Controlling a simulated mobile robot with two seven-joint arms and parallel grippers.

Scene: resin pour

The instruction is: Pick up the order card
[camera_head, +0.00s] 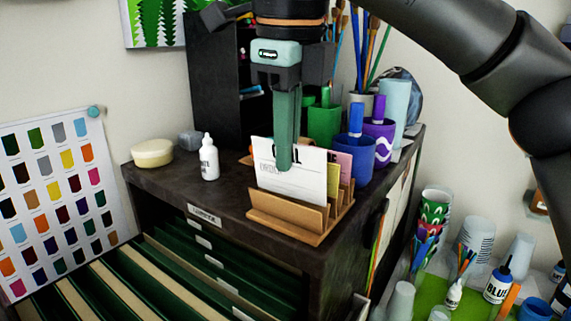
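The order card is probably the white card (304,183) with dark print, standing upright in the front slot of a wooden card holder (274,222) on the dark cabinet top. Pink and yellowish cards stand behind it. My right gripper (284,166) points straight down, its green fingers overlapping the card's upper part and hiding some of the print. The fingers line up one behind the other, so I cannot tell their gap or whether they touch the card. My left gripper is not in view.
A white bottle (208,160) and a cream round tub (152,153) stand left of the holder. Blue (357,158) and purple (380,140) cups stand close behind it on the right. Open green drawers (200,265) extend below the cabinet's front edge.

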